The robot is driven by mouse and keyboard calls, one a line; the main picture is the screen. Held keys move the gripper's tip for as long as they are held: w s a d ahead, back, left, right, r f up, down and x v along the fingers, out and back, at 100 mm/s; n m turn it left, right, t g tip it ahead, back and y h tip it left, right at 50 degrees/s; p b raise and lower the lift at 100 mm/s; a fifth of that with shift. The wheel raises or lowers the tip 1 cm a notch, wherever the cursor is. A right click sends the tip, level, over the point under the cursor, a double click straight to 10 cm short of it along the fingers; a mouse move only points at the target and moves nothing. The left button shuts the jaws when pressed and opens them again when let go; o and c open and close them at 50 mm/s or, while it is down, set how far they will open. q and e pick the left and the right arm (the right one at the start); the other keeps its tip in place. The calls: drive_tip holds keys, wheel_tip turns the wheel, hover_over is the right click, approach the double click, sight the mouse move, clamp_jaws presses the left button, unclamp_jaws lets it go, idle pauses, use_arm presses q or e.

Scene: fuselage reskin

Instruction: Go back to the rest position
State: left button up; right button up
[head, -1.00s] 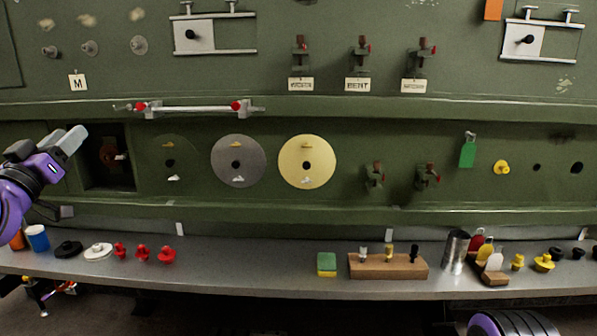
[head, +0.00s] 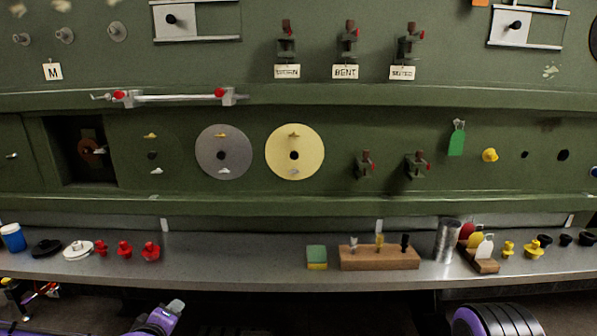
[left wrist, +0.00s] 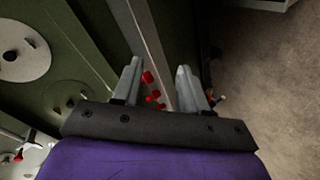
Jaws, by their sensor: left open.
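My left gripper (head: 174,307) is low in the head view, below the shelf's front edge, partly cut off by the frame. In the left wrist view, its two fingers (left wrist: 160,84) stand apart with nothing held between them. Red plugs (left wrist: 152,88) show beyond the gap, at a distance. My right gripper is not in view. A dark purple-and-black part of my own body shows at the bottom right of the head view.
A grey shelf (head: 250,272) runs along the green panel (head: 330,205). It bears red plugs (head: 125,249), a sponge (head: 316,257), a wooden block (head: 380,258) and a metal cylinder (head: 447,241). A grey disc (head: 223,170) and a yellow disc (head: 312,153) are on the panel.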

use_arm(q)
drive_tip(key=s+d+f+g+b, duration=0.1)
drive_tip(key=s+f+g, duration=0.1)
drive_tip(key=s+f, duration=0.4)
drive_tip(key=s+f+g, duration=0.1)
drive_tip(key=s+f, duration=0.3)
drive_tip(key=f, duration=0.4)
drive_tip(key=s+a+f+m+g+b, duration=0.1)
drive_tip(key=s+f+m+g, duration=0.2)
drive_tip(key=s+f, duration=0.5)
drive_tip(key=s+a+f+m+g+y+b, duration=0.1)
drive_tip(key=s+f+m+g, duration=0.2)
drive_tip(key=s+f, duration=0.5)
drive_tip(key=s, duration=0.8)
drive_tip(key=shift+y+b, duration=0.3)
drive_tip(key=shift+b, duration=0.05)
